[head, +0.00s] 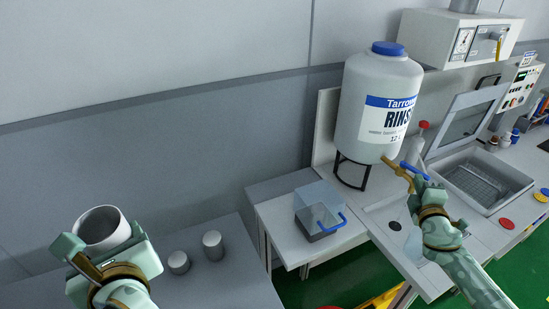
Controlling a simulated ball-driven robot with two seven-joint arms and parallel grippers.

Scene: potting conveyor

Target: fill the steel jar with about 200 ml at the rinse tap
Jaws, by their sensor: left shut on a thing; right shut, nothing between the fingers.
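The steel jar (103,222) is at the lower left, open end up and slightly tilted. My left gripper (106,247) is shut on it and holds it above the left grey bench, far from the tap. The rinse tap (392,167) is brass with a blue lever (413,171). It sticks out low on the white rinse tank (378,103). My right gripper (429,188) is shut and empty, right at the lever. I cannot tell whether it touches the lever. No clear stream shows under the tap.
Two small grey cylinders (212,245) stand on the left bench (225,280). A sunken steel basin (485,181) lies right of the tap. A gap with green floor (340,278) separates bench and counter.

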